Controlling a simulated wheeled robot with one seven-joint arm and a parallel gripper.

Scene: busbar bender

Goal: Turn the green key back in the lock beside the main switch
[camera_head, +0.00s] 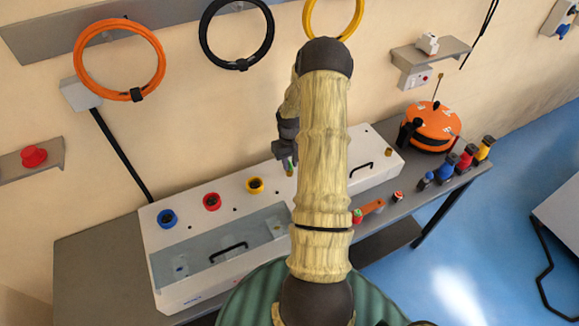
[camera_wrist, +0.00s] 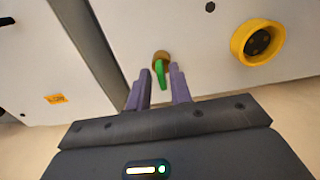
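The green key (camera_wrist: 160,74) sits in a round brass lock (camera_wrist: 161,57) on the white panel in the wrist view. My gripper (camera_wrist: 159,84) is open, with its two purple fingers on either side of the key. A narrow gap shows between the key and each finger. I cannot make out the main switch; my arm covers part of the box.
A yellow socket (camera_wrist: 257,42) is right of the lock in the wrist view. Red (camera_head: 212,202) and blue (camera_head: 167,218) sockets are farther left on the box. An orange round case (camera_head: 432,122) and several small coloured items stand at the right. Cable coils (camera_head: 120,60) hang above.

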